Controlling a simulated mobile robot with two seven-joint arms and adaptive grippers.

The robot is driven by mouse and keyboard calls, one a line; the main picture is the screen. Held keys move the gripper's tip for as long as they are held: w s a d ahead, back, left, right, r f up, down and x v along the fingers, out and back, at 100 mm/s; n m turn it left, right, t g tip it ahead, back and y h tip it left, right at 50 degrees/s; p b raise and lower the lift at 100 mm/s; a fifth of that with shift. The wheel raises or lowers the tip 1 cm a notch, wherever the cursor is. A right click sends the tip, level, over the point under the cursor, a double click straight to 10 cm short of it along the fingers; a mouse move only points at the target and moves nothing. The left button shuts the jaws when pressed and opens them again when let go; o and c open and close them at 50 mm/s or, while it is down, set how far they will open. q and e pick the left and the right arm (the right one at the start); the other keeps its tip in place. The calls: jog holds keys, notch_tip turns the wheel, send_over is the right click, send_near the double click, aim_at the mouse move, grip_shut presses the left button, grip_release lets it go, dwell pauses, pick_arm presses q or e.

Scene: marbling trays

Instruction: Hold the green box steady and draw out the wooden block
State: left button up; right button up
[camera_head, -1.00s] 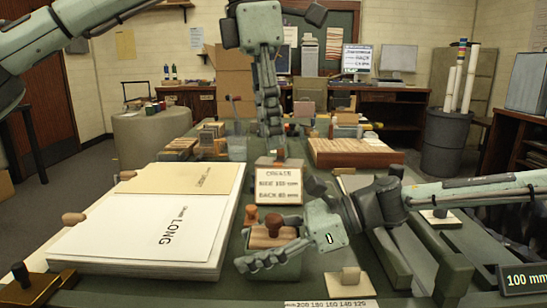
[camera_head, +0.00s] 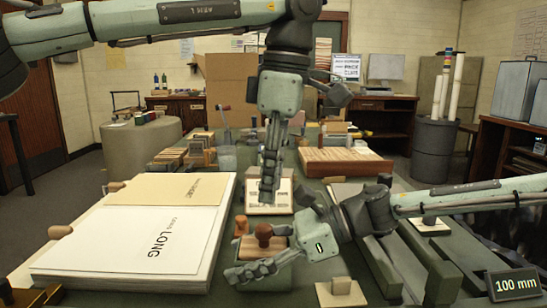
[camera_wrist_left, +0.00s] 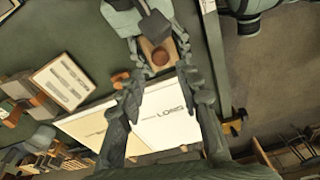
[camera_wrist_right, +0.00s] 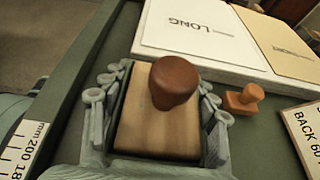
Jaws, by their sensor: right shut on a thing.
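The wooden block (camera_head: 262,246) has a brown round knob on top and sits in the green box (camera_head: 285,272) near the front middle. The right wrist view shows the pale block (camera_wrist_right: 155,130) and knob close up, with a dark green wall (camera_wrist_right: 121,103) beside it. My right gripper (camera_head: 240,256) is shut on the green box, its fingers along two opposite sides. My left gripper (camera_head: 268,197) points down above and behind the block, apart from it. The left wrist view shows its fingers (camera_wrist_left: 155,92) spread and empty, with the block (camera_wrist_left: 154,48) beyond them.
A small orange-brown knobbed piece (camera_head: 241,226) stands just behind the box. A thick stack of paper (camera_head: 130,235) lies to the left. A printed card (camera_head: 283,197) stands behind the left gripper. A flat knobbed piece (camera_head: 341,292) lies in front; dark rails (camera_head: 400,262) lie to the right.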

aim_at(265, 227)
pick_arm(q)
jog(key=f, duration=0.6)
jog(key=a+f, duration=0.1)
jog(key=f, duration=0.1)
jog(key=shift+w+f, duration=0.1)
jog(key=shift+f, duration=0.3)
jog(key=shift+c, duration=0.2)
grip_shut()
